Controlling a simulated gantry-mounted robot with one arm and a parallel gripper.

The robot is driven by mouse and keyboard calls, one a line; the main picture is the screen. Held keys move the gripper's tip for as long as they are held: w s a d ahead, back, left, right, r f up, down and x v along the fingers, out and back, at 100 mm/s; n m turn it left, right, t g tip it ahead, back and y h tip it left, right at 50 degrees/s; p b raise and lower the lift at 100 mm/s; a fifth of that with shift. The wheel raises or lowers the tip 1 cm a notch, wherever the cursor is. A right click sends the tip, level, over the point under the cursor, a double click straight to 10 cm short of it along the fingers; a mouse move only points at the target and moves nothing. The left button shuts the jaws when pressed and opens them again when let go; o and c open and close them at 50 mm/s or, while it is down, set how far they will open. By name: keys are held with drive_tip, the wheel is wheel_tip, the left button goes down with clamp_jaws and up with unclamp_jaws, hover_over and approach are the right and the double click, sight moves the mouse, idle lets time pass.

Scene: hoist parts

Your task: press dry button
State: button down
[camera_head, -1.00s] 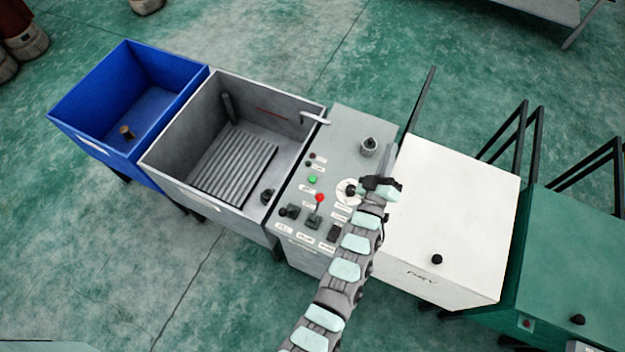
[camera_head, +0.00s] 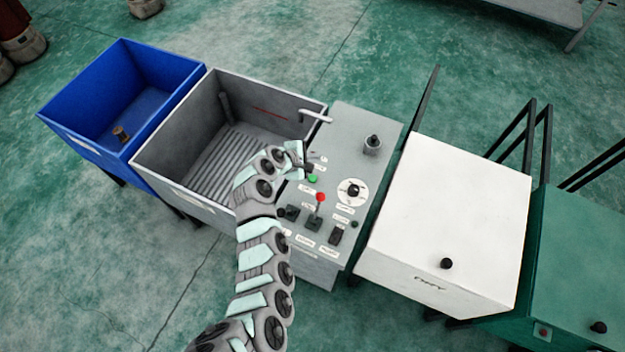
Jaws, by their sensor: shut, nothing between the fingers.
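The grey control panel (camera_head: 345,135) stands between the grey basin and the white box. It carries a green button (camera_head: 313,179), a red-tipped lever (camera_head: 319,198), a dial (camera_head: 353,191) on a white disc and several small labels, too small to read. I cannot tell which control is the dry button. My gripper (camera_head: 315,160) is shut and empty over the panel's upper left edge, just above the green button in the picture. It hides the small buttons there. I cannot tell whether it touches anything.
The grey basin (camera_head: 165,148) with a ridged floor lies left of the panel, partly under my arm. A blue bin (camera_head: 68,133) stands further left. A white lidded box (camera_head: 450,200) and a green box (camera_head: 575,250) stand to the right. A black knob (camera_head: 373,143) rises from the panel's back.

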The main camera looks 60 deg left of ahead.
sight(310, 179)
drive_tip(key=shift+s+r+h, duration=0.1)
drive_tip(key=shift+s+h, duration=0.2)
drive_tip(key=shift+s, duration=0.4)
wheel_tip(310, 179, down, 9)
drive_tip(key=b, duration=0.6)
drive_tip(key=shift+r, duration=0.1)
idle(1.7)
drive_tip(key=shift+f+b, duration=0.4)
drive_tip(key=shift+f, duration=0.05)
drive_tip(key=shift+f+b, duration=0.3)
drive_tip(key=shift+f, duration=0.2)
idle(0.5)
drive_tip(key=shift+r, duration=0.15)
drive_tip(key=shift+r+p, duration=0.8)
